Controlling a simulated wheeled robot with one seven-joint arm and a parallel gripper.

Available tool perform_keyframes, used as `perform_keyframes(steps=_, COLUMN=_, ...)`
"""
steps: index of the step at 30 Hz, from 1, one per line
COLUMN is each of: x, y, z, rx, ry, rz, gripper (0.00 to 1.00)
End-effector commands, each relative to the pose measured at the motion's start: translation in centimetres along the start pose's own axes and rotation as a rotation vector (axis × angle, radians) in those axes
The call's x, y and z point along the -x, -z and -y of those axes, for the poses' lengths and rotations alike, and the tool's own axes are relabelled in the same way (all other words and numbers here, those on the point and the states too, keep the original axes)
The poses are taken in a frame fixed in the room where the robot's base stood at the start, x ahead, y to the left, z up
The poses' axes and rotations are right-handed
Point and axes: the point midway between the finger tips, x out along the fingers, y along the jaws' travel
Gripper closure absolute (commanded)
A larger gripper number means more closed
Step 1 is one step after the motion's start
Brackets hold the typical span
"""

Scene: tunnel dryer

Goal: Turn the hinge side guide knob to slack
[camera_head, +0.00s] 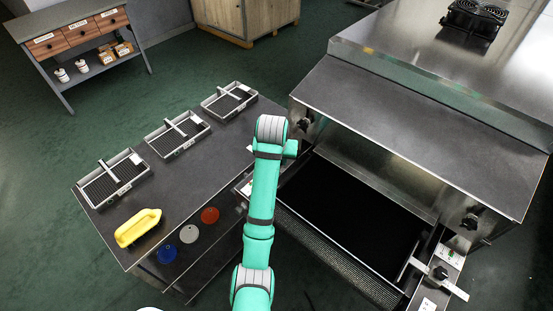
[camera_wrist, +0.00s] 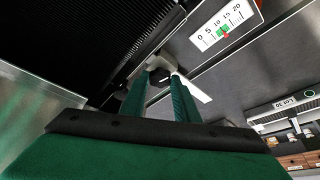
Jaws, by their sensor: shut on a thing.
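The knob sits at a pale metal bracket (camera_wrist: 184,72) beside the ribbed black belt (camera_wrist: 100,40). The fingers hide part of the knob, so its pointing direction is unclear. A white scale plate (camera_wrist: 225,24) marked 0 to 20 lies above right, with a green and red mark near its middle. In the head view my arm hides the gripper and this knob, at the left side of the dryer belt (camera_head: 345,215).
The steel dryer hood (camera_head: 430,130) rises behind the belt, with dark knobs (camera_head: 470,221) on its front. Another guide bracket (camera_head: 440,280) stands at the right. The left table (camera_head: 180,200) holds several black trays, a yellow handled object (camera_head: 138,227) and coloured discs.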

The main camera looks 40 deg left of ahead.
Motion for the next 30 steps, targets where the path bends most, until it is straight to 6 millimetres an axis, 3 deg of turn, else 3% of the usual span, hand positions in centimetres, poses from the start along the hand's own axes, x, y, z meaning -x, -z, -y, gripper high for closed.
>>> perform_keyframes(steps=12, x=-0.01, y=0.02, z=-0.14, rx=0.182, ry=0.076, rz=0.001, gripper=0.95)
perform_keyframes(steps=29, x=0.0, y=0.07, z=-0.12, rx=0.209, ry=0.087, rz=-0.001, gripper=0.95)
perform_keyframes(steps=30, x=-0.01, y=0.08, z=-0.13, rx=0.209, ry=0.087, rz=-0.001, gripper=0.68)
